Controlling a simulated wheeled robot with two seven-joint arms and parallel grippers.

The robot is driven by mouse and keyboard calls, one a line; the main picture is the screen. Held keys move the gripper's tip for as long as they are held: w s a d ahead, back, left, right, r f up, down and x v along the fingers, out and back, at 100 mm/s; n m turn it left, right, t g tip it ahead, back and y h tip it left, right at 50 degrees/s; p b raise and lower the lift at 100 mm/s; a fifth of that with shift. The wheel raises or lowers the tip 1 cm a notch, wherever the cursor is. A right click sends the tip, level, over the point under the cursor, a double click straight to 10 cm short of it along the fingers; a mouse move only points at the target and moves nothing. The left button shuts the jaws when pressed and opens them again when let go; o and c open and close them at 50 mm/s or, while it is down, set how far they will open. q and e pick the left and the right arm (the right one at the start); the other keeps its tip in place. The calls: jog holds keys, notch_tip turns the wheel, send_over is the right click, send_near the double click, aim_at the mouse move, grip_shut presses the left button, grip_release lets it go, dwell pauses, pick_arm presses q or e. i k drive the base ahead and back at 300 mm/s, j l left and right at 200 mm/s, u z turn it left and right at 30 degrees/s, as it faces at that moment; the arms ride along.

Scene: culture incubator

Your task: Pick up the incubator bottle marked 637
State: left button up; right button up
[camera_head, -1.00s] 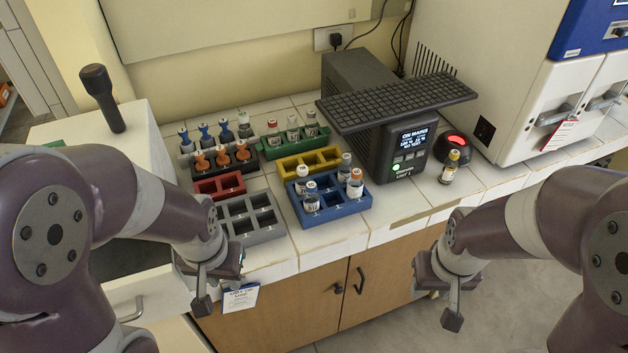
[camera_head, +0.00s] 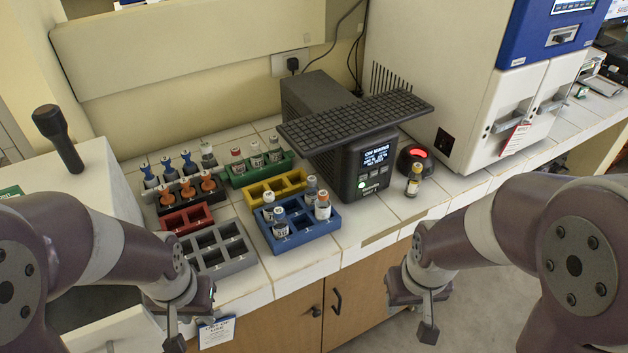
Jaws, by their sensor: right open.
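Several small labelled bottles are in view, but their numbers are too small to read, so I cannot tell which is marked 637. A blue rack (camera_head: 300,241) holds several bottles, among them an orange-capped bottle (camera_head: 322,206) and a white-capped bottle (camera_head: 280,223). A green rack (camera_head: 284,168) behind holds more, including a red-capped bottle (camera_head: 237,161). A yellow-capped bottle (camera_head: 414,182) stands alone on the counter. My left gripper (camera_head: 190,318) is in front of the counter edge, below the grey rack; its jaws are unclear. My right gripper (camera_head: 428,310) is open and empty, in front of the counter.
Yellow (camera_head: 290,185), red (camera_head: 178,225) and grey (camera_head: 232,260) racks have empty slots. A dark rack holds orange-topped items. A white cabinet (camera_head: 440,70) stands right.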

aim_at(323, 205)
jog(key=i+l, duration=0.2)
jog(key=l, duration=0.25)
jog(key=i+l+z, duration=0.15)
jog(key=l, duration=0.3)
jog(key=i+l, duration=0.3)
jog(key=l, duration=0.15)
jog(key=z, duration=0.05)
